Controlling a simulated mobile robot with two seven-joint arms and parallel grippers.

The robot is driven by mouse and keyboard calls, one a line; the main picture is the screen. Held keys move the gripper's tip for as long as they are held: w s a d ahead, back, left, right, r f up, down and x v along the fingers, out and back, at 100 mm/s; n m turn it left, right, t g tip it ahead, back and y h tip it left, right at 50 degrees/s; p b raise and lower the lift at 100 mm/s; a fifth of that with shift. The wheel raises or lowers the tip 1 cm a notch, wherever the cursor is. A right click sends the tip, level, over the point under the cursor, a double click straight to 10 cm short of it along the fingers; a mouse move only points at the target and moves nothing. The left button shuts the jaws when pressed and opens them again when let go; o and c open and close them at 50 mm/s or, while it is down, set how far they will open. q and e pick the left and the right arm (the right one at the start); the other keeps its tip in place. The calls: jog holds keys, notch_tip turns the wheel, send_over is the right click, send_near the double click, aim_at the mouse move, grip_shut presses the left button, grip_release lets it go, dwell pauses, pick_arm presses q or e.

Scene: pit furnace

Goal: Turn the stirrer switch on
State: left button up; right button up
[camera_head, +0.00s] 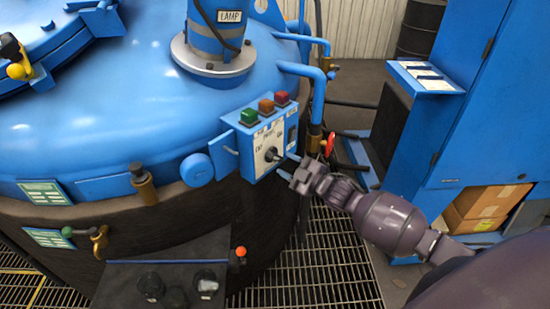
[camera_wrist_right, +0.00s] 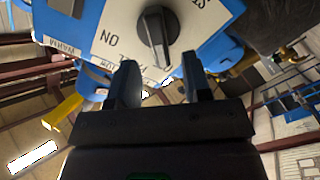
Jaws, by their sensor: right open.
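A black rotary knob (camera_head: 271,154) sits on the white front plate of a small blue control box (camera_head: 250,165) on the side of the furnace. In the right wrist view the knob (camera_wrist_right: 160,38) is close up, with "ON" and part of an "ST…" label on the plate beside it. My right gripper (camera_head: 287,167) is open in front of the plate, just right of and below the knob. In the wrist view its two fingers (camera_wrist_right: 160,78) are apart and empty, with the knob beyond the gap between them. I cannot tell whether they touch the plate. My left gripper is out of view.
Green, orange and red buttons (camera_head: 266,106) top the box. Blue pipes and a red-handled valve (camera_head: 330,144) stand close right of it. A blue cabinet (camera_head: 500,90) and cardboard boxes (camera_head: 485,207) are farther right. Grating floor (camera_head: 325,265) lies below.

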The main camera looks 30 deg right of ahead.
aim_at(278, 159)
jog(key=shift+x, duration=2.6)
grip_shut()
